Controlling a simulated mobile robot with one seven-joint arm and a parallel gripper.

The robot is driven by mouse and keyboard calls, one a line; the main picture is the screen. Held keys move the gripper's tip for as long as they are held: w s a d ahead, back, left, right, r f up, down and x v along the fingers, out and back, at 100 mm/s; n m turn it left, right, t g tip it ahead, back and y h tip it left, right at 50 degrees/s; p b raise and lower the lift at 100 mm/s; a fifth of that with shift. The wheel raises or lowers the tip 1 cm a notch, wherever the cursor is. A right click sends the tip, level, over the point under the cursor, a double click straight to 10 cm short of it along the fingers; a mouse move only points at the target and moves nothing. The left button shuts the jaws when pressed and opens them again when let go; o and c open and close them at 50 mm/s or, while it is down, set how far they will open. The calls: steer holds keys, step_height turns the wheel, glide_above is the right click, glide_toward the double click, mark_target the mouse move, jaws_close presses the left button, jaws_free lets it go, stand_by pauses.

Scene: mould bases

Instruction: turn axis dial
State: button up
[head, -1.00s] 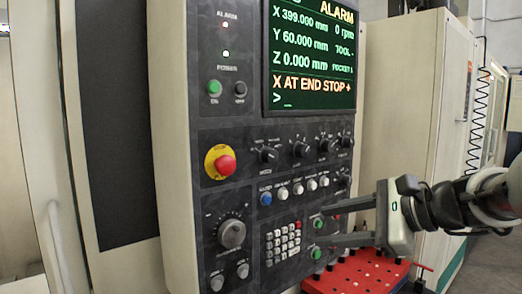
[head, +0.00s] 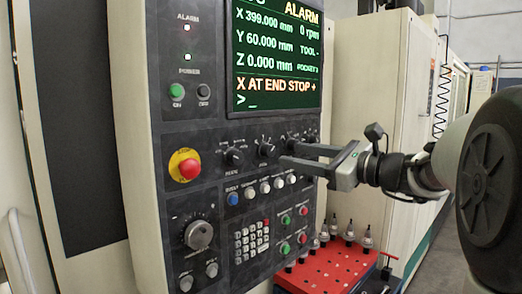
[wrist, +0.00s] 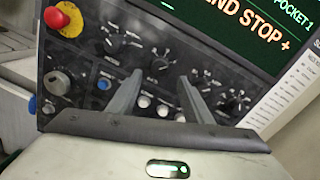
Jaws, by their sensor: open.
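A row of black rotary dials runs below the screen on the control panel. Their labels are too small to tell surely which is the axis dial. In the head view the leftmost dial (head: 234,157) and the second dial (head: 266,149) are clear of my gripper (head: 286,155). My gripper is open and empty, its fingers pointing at the panel near the dial row. In the wrist view the second dial (wrist: 159,62) shows just beyond and between the fingertips (wrist: 160,75). The leftmost dial (wrist: 118,42) is to their left. No contact is visible.
The screen (head: 275,50) reads ALARM and X AT END STOP +. A red emergency button (head: 188,168) sits left of the dials. Coloured buttons (head: 233,199), a keypad (head: 252,240) and a larger knob (head: 198,235) lie below. A red tool tray (head: 335,268) stands at lower right.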

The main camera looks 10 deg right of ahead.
mark_target(271, 151)
steer(key=x, duration=0.7)
steer(key=shift+w+a+p, duration=0.1)
steer(key=shift+p, duration=0.25)
steer(key=c, duration=1.1)
steer(key=shift+o, duration=0.2)
